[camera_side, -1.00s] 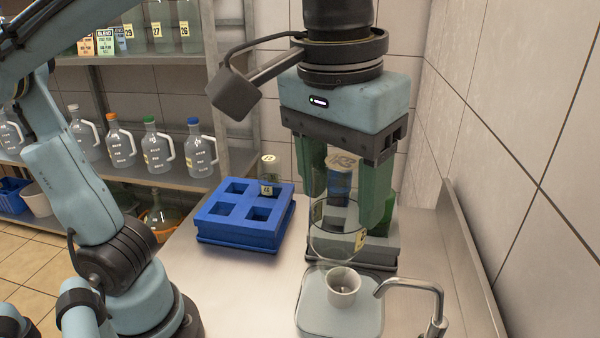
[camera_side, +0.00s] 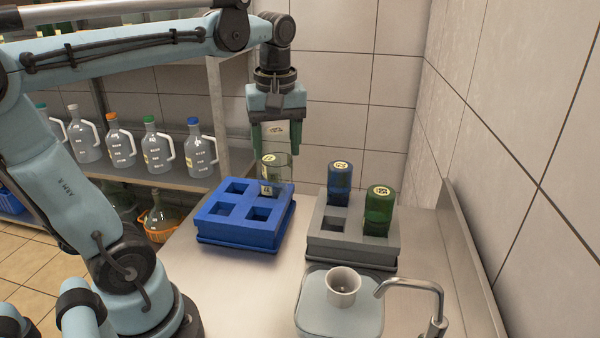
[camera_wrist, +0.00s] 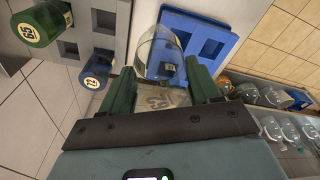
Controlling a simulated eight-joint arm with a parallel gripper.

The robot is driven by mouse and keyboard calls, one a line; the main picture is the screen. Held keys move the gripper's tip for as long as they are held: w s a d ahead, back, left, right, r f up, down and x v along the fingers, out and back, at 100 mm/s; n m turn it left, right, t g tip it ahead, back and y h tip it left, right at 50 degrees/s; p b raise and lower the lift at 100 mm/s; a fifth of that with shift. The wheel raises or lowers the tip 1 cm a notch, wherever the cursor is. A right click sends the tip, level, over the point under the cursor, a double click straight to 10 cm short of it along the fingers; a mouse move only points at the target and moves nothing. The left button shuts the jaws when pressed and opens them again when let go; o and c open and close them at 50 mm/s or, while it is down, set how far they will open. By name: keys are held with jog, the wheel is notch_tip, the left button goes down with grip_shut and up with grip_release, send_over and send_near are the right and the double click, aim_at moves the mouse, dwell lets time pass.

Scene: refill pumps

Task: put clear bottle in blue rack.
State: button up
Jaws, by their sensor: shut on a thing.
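My gripper (camera_side: 276,150) is shut on the clear bottle (camera_side: 281,168) and holds it near the back right corner of the blue rack (camera_side: 240,234). In the wrist view the clear bottle (camera_wrist: 158,48) extends beyond the green fingers, with the blue rack (camera_wrist: 230,42) behind it. A pale label shows between the fingers. Three rack pockets show empty in the side view. The back right pocket is covered by clear glass with a small label; where the held bottle ends there, and whether it touches the rack, I cannot tell.
A grey rack (camera_side: 350,247) holds a blue bottle (camera_side: 340,186) and a green bottle (camera_side: 379,210). In front stand a scale (camera_side: 322,310) with a white cup (camera_side: 343,286) and a metal tap (camera_side: 412,287). Shelves with jugs (camera_side: 158,148) are behind at left.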

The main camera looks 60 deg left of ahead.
jog(key=s+a+f+n, duration=0.3)
jog(key=s+a, duration=0.1)
jog(key=a, duration=0.2)
jog(key=s+a+f+n, duration=0.3)
jog(key=s+a+f, duration=0.1)
jog(key=a, duration=0.3)
jog(key=shift+a+g, duration=0.2)
jog(key=shift+g, duration=0.1)
jog(key=shift+f, duration=0.15)
jog(key=shift+f, duration=1.3)
jog(key=shift+f, duration=0.1)
jog(key=shift+f, duration=0.7)
jog(key=shift+f, duration=0.55)
jog(key=o, duration=1.3)
jog(key=shift+o, duration=0.2)
